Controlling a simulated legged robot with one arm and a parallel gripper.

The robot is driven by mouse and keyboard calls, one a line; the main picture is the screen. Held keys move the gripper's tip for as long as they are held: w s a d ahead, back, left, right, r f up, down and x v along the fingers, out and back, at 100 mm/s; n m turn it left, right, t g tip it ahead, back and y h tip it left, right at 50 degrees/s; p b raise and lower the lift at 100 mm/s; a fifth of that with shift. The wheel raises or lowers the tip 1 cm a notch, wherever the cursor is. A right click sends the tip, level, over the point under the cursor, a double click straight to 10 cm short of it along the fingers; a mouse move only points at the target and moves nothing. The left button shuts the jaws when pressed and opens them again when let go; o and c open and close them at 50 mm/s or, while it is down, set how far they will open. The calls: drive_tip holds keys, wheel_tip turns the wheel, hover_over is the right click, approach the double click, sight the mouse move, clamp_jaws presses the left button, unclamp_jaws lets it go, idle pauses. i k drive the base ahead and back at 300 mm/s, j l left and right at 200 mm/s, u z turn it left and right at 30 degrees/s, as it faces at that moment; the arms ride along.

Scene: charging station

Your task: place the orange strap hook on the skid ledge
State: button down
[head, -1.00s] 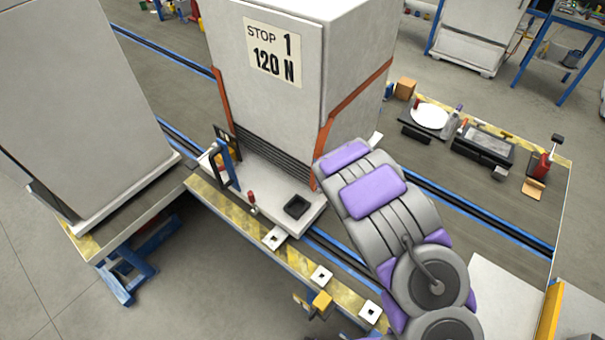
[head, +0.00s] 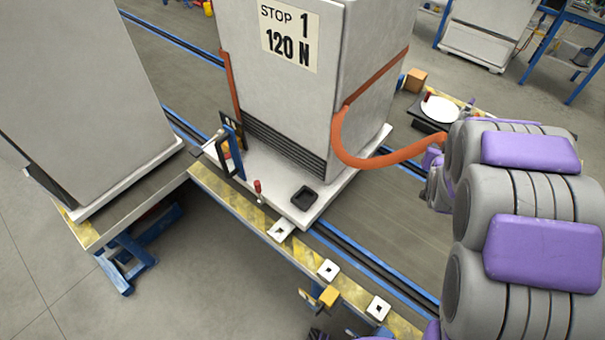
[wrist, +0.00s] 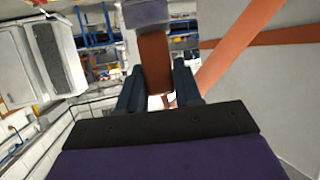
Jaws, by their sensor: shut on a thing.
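The orange strap (head: 372,160) runs round the white cabinet (head: 290,90) and sags in a loose loop from its near corner out to my gripper (head: 435,168) on the right. In the wrist view my gripper (wrist: 159,82) is shut on the strap (wrist: 155,62), which passes between its two dark blue fingers. A grey-purple piece (wrist: 146,14) sits at the strap's far end; I cannot tell whether it is the hook. The white skid ledge (head: 280,185) sticks out under the cabinet's front, well left of my gripper.
On the ledge are a blue upright handle (head: 235,150), a small red-topped lever (head: 258,188) and a black square tray (head: 304,197). A yellow-striped edge (head: 240,207) with white square plates runs in front. Another large cabinet (head: 75,100) stands left.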

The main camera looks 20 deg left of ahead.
sight(279, 179)
drive_tip(key=j+z, duration=0.3)
drive_tip(key=k+j+z, duration=0.15)
drive_tip(key=j+z, duration=0.2)
drive_tip(key=k+j+z, duration=0.15)
drive_tip(key=j+z, duration=0.15)
drive_tip(key=j, duration=0.15)
drive_tip(key=k+j, duration=0.15)
drive_tip(key=j, duration=0.25)
drive_tip(key=k+j, duration=0.2)
drive_tip(key=j, duration=0.2)
drive_tip(key=k+j+z, duration=0.1)
drive_tip(key=j, duration=0.3)
drive_tip(key=k, duration=0.05)
